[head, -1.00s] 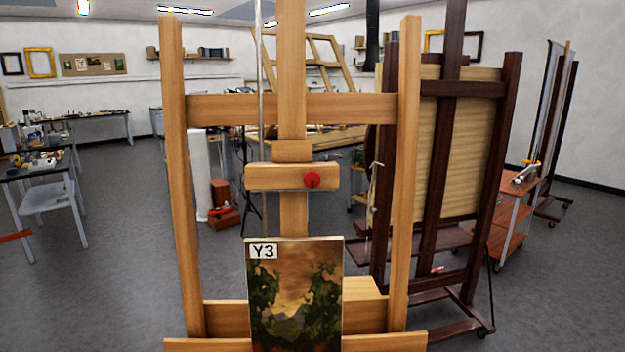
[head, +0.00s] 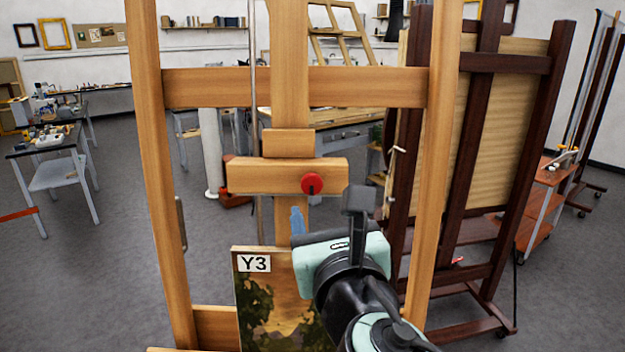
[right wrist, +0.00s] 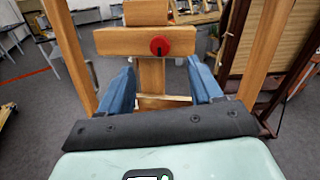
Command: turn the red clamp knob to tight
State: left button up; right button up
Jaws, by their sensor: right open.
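The red clamp knob (head: 312,183) is round with a dark mark at its lower middle. It sits on the right part of the wooden clamp block (head: 262,177) of a light wooden easel. The right wrist view also shows the knob (right wrist: 160,46), ahead and between my fingers. My right gripper (right wrist: 163,82) is open with blue fingers and nothing between them. In the head view it is below the knob and apart from it, with one blue fingertip showing. My left gripper is out of view.
A painting labelled Y3 (head: 254,295) stands on the easel below the clamp, partly behind my right arm. The easel's uprights flank the knob. A dark easel (head: 480,150) stands close on the right. Work tables (head: 45,150) stand far left.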

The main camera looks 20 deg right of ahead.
aim_at(313, 180)
jog(key=w, duration=0.3)
jog(key=w+d+p, duration=0.1)
jog(key=w, duration=0.7)
jog(key=shift+w+d+p, duration=0.15)
jog(key=shift+w+p, duration=0.1)
jog(key=shift+p, duration=0.05)
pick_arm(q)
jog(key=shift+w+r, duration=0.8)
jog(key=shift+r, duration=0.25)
pick_arm(e)
jog(key=c, duration=1.1)
